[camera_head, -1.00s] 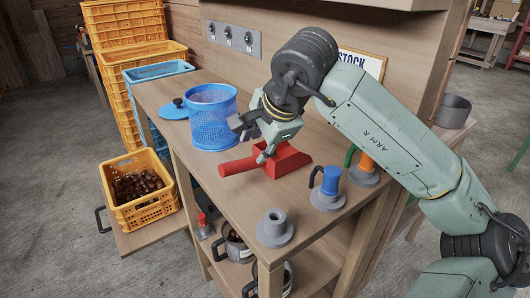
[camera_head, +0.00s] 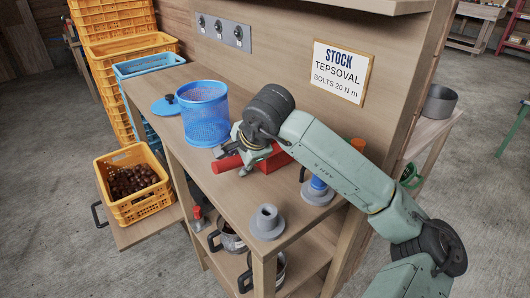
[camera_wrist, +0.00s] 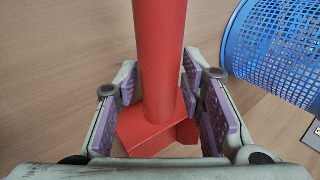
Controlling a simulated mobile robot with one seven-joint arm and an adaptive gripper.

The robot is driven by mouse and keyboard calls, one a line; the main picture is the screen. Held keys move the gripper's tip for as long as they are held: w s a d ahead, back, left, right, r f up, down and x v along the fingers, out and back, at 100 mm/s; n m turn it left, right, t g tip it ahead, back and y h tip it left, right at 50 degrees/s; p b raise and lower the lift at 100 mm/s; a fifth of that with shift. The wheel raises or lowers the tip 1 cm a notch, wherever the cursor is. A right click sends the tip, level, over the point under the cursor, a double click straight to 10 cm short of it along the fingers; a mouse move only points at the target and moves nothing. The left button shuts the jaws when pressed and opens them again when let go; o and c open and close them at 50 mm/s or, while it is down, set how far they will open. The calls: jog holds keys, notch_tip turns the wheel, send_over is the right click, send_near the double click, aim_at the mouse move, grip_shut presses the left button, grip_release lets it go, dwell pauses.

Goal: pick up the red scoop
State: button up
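The red scoop (camera_head: 229,163) lies on the wooden workbench (camera_head: 206,184), its handle towards the left and its pan partly hidden behind my arm. My gripper (camera_head: 246,168) is down at the scoop, where the handle meets the pan. In the wrist view, the scoop's handle (camera_wrist: 160,50) runs between the purple finger pads of my gripper (camera_wrist: 165,100). The fingers are open on both sides of it, with narrow gaps showing. Part of the pan is hidden below the gripper's body.
A blue mesh basket (camera_head: 205,115) stands close behind the handle, with a blue lid (camera_head: 165,106) beside it. A grey flanged piece (camera_head: 267,223) stands near the front edge. A blue-topped grey piece (camera_head: 318,190) is to the right, partly behind my arm.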

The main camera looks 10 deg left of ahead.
jog(key=shift+c, duration=0.3)
grip_shut()
jog(key=shift+r, duration=0.15)
dwell(0.3)
notch_tip(320, 180, up, 10)
jog(key=shift+f+b, duration=0.1)
jog(key=shift+b, duration=1.05)
